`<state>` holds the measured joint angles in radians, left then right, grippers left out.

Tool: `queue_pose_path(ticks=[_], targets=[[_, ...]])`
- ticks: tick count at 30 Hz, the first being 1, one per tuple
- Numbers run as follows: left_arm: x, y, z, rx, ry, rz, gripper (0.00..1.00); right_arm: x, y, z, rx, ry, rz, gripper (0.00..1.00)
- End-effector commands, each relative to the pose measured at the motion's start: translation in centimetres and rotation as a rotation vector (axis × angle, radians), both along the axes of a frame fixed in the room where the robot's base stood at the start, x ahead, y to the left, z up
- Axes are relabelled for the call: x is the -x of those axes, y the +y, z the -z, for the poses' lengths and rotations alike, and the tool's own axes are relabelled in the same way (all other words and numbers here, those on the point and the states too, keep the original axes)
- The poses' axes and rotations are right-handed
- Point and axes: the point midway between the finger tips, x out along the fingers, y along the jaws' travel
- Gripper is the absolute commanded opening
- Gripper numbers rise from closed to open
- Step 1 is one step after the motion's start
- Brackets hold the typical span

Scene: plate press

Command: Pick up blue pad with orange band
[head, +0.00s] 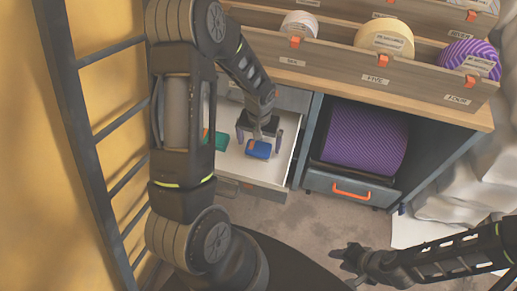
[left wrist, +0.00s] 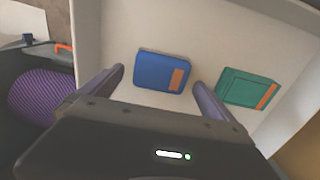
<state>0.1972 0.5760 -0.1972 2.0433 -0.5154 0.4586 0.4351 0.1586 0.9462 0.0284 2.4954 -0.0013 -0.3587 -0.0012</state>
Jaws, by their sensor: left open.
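The blue pad with an orange band (head: 258,149) lies in an open white drawer (head: 279,170). In the left wrist view the blue pad (left wrist: 161,71) lies flat on the drawer floor, its orange band toward the right side. My left gripper (head: 259,139) is over the drawer, pointing down. Its fingers (left wrist: 160,88) are open, one on each side of the near part of the pad, and nothing is held. I cannot tell whether they touch the pad. My right gripper (head: 350,259) is low at the right, away from the drawer; its jaw state is unclear.
A green pad with an orange band (left wrist: 248,89) lies to the right of the blue pad in the drawer. The drawer walls stand close around. A purple roll (head: 365,138) sits in the cabinet at right. Wooden bins (head: 330,55) with rolls stand above. A dark ladder (head: 95,125) is at left.

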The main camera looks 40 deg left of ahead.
Motion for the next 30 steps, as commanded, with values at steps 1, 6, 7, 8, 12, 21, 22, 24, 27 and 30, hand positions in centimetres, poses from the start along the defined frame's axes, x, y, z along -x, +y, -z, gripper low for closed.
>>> queue_pose_path(ticks=[1, 6, 7, 8, 12, 21, 22, 24, 27, 30], targets=[[0.1, 0.0, 0.9, 0.000, 0.004, 0.000, 1.00, 0.0, 0.0, 0.0, 0.000, 0.000, 0.000, 0.36], [0.0, 0.0, 2.4, 0.000, 0.001, 0.000, 1.00, 0.0, 0.0, 0.1, 0.000, 0.000, 0.000, 0.36], [0.0, 0.0, 2.5, 0.000, 0.000, 0.000, 1.00, 0.0, 0.0, 0.1, 0.000, 0.000, 0.000, 0.36], [0.0, 0.0, 2.5, 0.000, -0.001, 0.000, 1.00, 0.0, 0.0, 0.1, 0.000, 0.000, 0.000, 0.36], [0.0, 0.0, 2.4, 0.000, -0.001, 0.000, 1.00, 0.0, 0.0, 0.1, 0.000, 0.000, 0.000, 0.36], [0.0, 0.0, 2.4, 0.000, 0.000, 0.000, 1.00, 0.0, 0.0, 0.1, 0.000, 0.000, 0.000, 0.36], [0.0, 0.0, 2.4, 0.000, 0.000, 0.000, 1.00, 0.0, 0.0, 0.1, 0.000, 0.000, 0.000, 0.36], [0.0, 0.0, 2.4, 0.000, 0.000, 0.000, 1.00, 0.0, 0.0, 0.1, 0.000, 0.000, 0.000, 0.36], [0.0, 0.0, 2.4, 0.000, 0.000, 0.000, 0.92, 0.0, 0.0, 0.1, 0.000, 0.000, 0.000, 0.36], [0.0, 0.0, 2.4, 0.000, 0.000, 0.000, 0.84, 0.0, 0.0, 0.1, 0.000, 0.000, 0.000, 0.36]])
